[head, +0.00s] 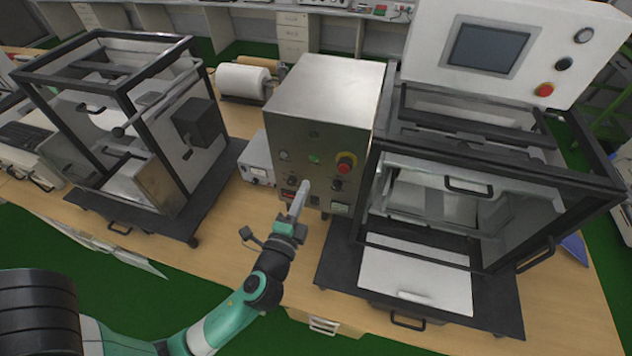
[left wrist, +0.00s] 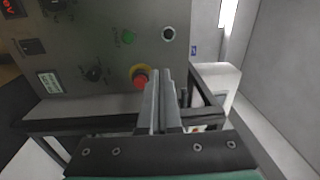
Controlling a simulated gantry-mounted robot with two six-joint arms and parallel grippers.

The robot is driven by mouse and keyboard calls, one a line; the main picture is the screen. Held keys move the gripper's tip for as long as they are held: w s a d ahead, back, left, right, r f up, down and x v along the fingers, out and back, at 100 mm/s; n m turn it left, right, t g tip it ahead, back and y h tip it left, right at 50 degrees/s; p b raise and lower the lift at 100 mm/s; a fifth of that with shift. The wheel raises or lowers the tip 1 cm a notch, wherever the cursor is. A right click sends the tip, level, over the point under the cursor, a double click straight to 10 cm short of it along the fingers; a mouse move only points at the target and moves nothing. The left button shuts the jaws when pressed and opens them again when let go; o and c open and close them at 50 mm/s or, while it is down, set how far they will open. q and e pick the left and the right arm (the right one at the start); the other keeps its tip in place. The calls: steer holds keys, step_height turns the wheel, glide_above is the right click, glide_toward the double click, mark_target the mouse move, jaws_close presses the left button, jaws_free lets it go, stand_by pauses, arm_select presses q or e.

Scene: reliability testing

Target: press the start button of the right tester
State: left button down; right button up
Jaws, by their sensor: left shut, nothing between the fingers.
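The right tester is a black-framed enclosure (head: 480,165) with clear panels. Its white panel (head: 415,45) above carries a screen (head: 488,48), dark round buttons (head: 563,64) and a red button (head: 544,90). Left of it stands a metal control box (head: 325,85) with a green button (head: 315,158), a red emergency stop on a yellow ring (head: 346,162) and black knobs. The green button (left wrist: 128,38) and red stop (left wrist: 140,77) also show in the left wrist view. My left gripper (head: 303,186) is shut and empty before the box's lower front; its fingers (left wrist: 163,85) appear beside the red stop. Contact cannot be told.
Another black-framed tester (head: 125,125) stands at the left. A small white power unit (head: 257,160) and a white roll (head: 245,80) sit between it and the control box. The wooden table (head: 215,250) is clear near its front edge. A blue item (head: 575,247) lies at the right.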

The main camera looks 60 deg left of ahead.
arm_select(q)
step_height(320, 180, down, 6)
steer(key=s+b, duration=0.1)
steer(key=s, duration=0.1)
steer(key=shift+s+a+r+g, duration=0.25)
steer(key=shift+s+a+g, duration=0.05)
steer(key=shift+a, duration=0.1)
arm_select(e)
step_height(320, 180, down, 2)
steer(key=shift+f, duration=0.2)
arm_select(q)
steer(key=shift+w, duration=0.1)
steer(key=p, duration=0.1)
glide_toward(313, 159)
steer(key=x, duration=0.6)
steer(key=shift+r, duration=0.15)
steer(key=shift+w+a, duration=0.3)
steer(key=shift+w, duration=0.05)
arm_select(e)
steer(key=shift+r, duration=0.7)
